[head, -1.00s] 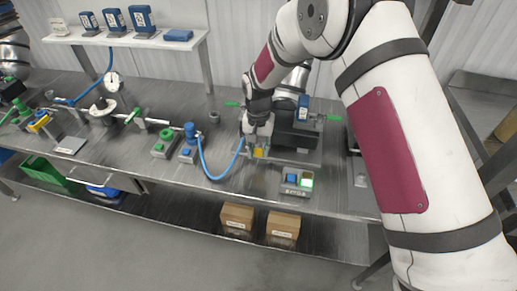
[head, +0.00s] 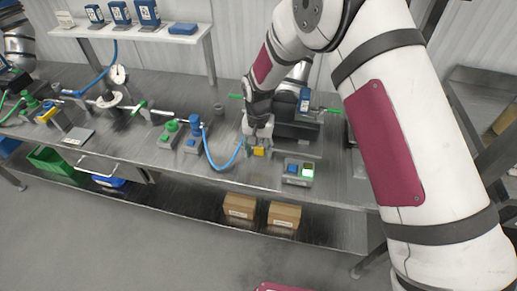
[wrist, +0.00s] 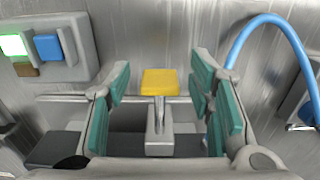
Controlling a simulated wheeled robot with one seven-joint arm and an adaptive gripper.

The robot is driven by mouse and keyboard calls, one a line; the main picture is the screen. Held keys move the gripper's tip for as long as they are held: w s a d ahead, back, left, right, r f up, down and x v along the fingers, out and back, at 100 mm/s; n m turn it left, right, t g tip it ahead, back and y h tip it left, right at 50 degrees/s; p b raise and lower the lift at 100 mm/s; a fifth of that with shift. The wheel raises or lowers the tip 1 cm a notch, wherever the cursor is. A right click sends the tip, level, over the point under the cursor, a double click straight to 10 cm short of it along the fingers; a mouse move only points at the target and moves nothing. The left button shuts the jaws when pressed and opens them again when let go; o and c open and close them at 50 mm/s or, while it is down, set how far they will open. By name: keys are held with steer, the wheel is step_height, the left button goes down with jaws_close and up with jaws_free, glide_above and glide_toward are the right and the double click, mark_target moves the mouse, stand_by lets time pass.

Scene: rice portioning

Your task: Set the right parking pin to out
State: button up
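A pin with a square yellow cap (wrist: 160,82) on a grey stem stands in the middle of the wrist view. I take it to be the right parking pin. The cap also shows in the head view (head: 259,151), just below my gripper (head: 257,142). In the wrist view my gripper (wrist: 162,108) is open, with one teal-padded finger on each side of the pin. Gaps show between both pads and the cap. The stem's lower end meets a grey block, and how far it sits in is hard to tell.
A button box (head: 298,172) with a blue button and a lit green-white one stands close to the right of the pin in the head view. A blue hose (head: 215,163) loops at its left. A dark machine block (head: 297,130) stands behind. The bench front is mostly clear.

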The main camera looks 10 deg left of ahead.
step_height(320, 180, up, 12)
stand_by(0.6)
